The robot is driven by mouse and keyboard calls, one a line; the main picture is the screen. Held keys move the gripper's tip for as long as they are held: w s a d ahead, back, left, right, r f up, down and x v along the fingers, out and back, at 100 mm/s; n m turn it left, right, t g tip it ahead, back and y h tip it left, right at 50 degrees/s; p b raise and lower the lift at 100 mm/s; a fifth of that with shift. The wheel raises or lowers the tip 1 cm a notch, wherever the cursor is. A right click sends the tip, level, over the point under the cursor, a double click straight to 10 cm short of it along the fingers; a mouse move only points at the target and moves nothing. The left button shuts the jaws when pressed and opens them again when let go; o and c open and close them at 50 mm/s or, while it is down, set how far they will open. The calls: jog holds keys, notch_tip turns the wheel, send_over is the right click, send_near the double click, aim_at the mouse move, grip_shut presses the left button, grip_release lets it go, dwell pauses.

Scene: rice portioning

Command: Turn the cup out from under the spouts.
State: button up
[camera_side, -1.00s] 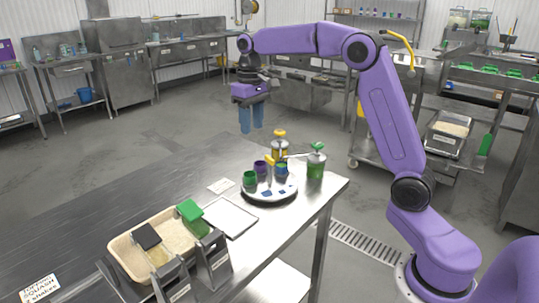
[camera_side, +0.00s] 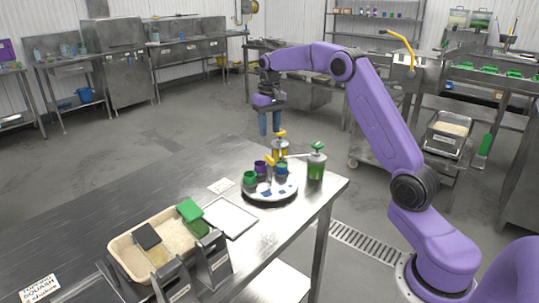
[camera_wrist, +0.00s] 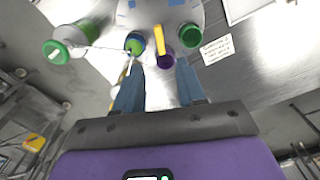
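A round white turntable (camera_side: 270,196) stands near the table's right end. It carries a green cup (camera_side: 249,179), a purple cup (camera_side: 260,168) and a blue cup (camera_side: 281,171). The blue cup is by the spouts of the green pump bottle (camera_side: 316,168) and the yellow pump bottle (camera_side: 280,150). In the wrist view, green shows inside the blue cup's rim (camera_wrist: 135,43). My gripper (camera_side: 269,133) is open and empty, fingers down, above and behind the yellow pump.
A flat white tray (camera_side: 230,217) and a printed card (camera_side: 221,186) lie left of the turntable. A sign (camera_side: 39,289) lies front left. The table's left part is clear.

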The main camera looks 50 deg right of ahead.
aim_at(270, 157)
notch_tip(270, 157, down, 10)
jog(key=shift+f, duration=0.1)
dwell(0.4)
grip_shut()
